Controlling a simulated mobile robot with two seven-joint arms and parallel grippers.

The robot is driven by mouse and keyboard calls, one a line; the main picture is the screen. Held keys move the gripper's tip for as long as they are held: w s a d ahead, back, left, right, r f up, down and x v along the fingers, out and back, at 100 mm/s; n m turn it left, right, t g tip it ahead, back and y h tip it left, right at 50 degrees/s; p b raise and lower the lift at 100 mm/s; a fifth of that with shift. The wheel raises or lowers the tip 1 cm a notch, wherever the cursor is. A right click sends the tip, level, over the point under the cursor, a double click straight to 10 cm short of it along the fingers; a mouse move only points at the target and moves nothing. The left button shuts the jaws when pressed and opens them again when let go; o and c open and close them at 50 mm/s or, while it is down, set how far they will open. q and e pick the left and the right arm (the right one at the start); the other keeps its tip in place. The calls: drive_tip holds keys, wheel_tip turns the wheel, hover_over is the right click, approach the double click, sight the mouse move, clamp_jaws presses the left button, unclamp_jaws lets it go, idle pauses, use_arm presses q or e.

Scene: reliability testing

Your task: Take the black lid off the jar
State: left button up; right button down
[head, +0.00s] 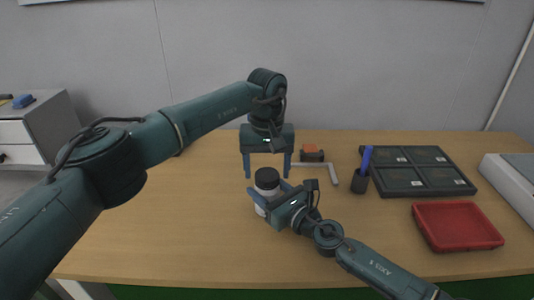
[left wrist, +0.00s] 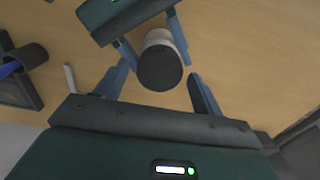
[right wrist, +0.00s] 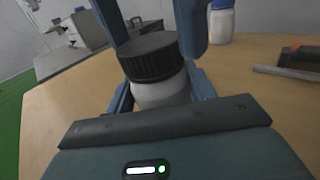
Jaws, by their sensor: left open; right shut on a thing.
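The white jar (head: 263,207) stands on the table with its ribbed black lid (head: 267,177) on top. My right gripper (head: 270,197) is shut around the white body, below the lid; the right wrist view also shows the jar (right wrist: 162,93) and lid (right wrist: 150,60). My left gripper (head: 267,172) points down from above, open, its fingers on either side of the lid. In the left wrist view the round lid top (left wrist: 159,68) lies between the open fingers with gaps showing. I cannot tell how far down the left fingertips reach beside the lid.
A white jar with a blue lid (right wrist: 222,22) stands behind. To the right are a black cup with a blue pen (head: 361,180), a dark compartment tray (head: 420,188), a red tray (head: 456,249) and an orange-topped block (head: 312,154). The table's left side (head: 170,220) is clear.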

use_arm(q)
drive_tip(key=shift+f, duration=0.45)
